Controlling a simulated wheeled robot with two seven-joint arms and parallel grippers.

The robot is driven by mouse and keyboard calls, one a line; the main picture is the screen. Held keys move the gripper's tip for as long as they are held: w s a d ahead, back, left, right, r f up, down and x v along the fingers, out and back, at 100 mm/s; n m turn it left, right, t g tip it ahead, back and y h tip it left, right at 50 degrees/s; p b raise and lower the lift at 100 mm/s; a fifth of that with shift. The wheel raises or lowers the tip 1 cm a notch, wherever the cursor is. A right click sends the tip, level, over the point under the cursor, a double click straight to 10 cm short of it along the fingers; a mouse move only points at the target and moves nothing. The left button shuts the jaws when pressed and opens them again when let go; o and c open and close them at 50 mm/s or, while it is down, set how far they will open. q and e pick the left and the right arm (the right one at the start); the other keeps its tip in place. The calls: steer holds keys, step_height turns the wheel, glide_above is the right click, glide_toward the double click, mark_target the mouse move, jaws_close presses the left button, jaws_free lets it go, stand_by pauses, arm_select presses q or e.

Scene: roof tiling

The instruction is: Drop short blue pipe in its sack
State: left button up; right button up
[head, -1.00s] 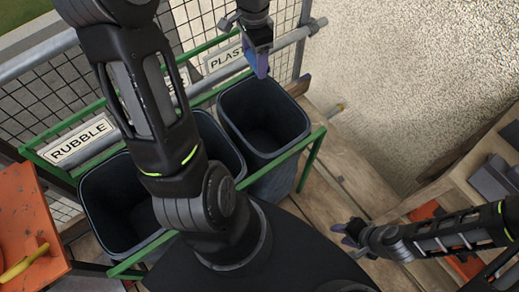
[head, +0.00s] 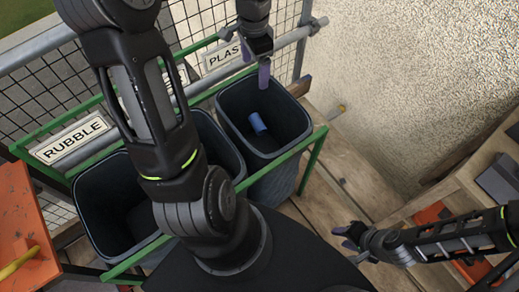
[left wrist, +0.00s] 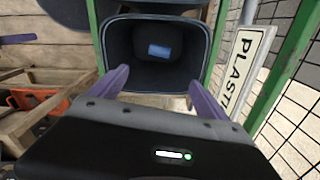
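The short blue pipe (head: 257,123) is inside the dark sack (head: 296,108) under the "PLASTIC" sign (head: 223,55). It also shows in the left wrist view (left wrist: 159,51), within the sack's opening (left wrist: 204,45). My left gripper (head: 246,66) is above the back rim of that sack. In the left wrist view its two purple fingers (left wrist: 155,92) are spread wide with nothing between them. My right gripper (head: 344,236) is low at the right, away from the sacks. Its fingers are small in view, and I cannot tell their opening.
A sack under the "RUBBLE" sign (head: 71,138) and a middle sack (head: 222,135) stand in the same green frame (head: 310,160). A wire mesh fence is behind. An orange surface (head: 22,220) is at the left. Wooden shelving (head: 480,170) is at the right.

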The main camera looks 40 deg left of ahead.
arm_select(q)
steer(key=shift+o, duration=0.3)
step_height(320, 180, up, 8)
steer(key=shift+b, duration=0.3)
steer(key=shift+f, duration=0.15)
stand_by(0.8)
